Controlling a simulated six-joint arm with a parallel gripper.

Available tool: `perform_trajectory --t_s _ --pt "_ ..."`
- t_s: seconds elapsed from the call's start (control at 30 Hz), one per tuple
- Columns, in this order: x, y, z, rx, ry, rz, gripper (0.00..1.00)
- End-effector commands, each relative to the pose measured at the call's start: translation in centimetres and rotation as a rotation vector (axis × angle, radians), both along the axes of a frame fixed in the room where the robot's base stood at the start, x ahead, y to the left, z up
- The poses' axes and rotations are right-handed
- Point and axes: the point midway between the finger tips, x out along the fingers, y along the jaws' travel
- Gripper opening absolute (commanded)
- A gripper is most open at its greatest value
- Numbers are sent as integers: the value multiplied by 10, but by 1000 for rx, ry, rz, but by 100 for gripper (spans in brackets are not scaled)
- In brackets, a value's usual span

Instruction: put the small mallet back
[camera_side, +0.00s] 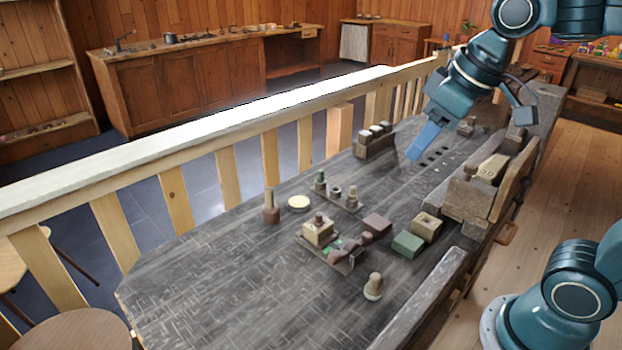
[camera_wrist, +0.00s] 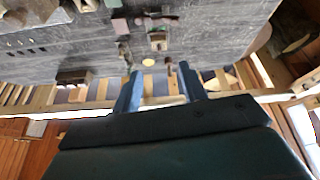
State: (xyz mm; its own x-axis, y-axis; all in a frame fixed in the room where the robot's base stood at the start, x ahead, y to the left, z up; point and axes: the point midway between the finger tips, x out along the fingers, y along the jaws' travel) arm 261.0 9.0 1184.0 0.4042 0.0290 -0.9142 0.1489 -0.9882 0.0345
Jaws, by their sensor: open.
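What looks like the small mallet (camera_side: 270,215) stands upright on the dark workbench (camera_side: 200,285) in the side view, its dark brown head down and pale handle up. It lies left of a pale yellow disc (camera_side: 299,203). In the wrist view the mallet (camera_wrist: 169,67) appears small, beyond the fingers and close to the right one. My gripper (camera_side: 414,152) is above the far part of the bench, well away from the mallet. In the wrist view the gripper (camera_wrist: 160,85) has its two blue fingers apart with nothing held between them.
A tray (camera_side: 342,268) with a holed block and small pieces sits mid-bench. Near it are a green block (camera_side: 408,243), a brown block (camera_side: 377,223) and a turned knob (camera_side: 374,287). A rack (camera_side: 372,147) and a row of dark square holes (camera_side: 432,157) lie near my gripper. The near-left bench is clear.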

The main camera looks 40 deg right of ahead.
Motion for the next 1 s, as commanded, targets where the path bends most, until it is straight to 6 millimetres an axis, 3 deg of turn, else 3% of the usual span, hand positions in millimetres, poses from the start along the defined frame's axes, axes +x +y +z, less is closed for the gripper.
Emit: perform_trajectory --t_s 0.2,0.4,1.0 --pt "-50 -5 -19 22 -44 -85 42" --pt "-76 -8 -35 36 -68 -134 42" --pt "-82 -9 -40 40 -73 -149 42"
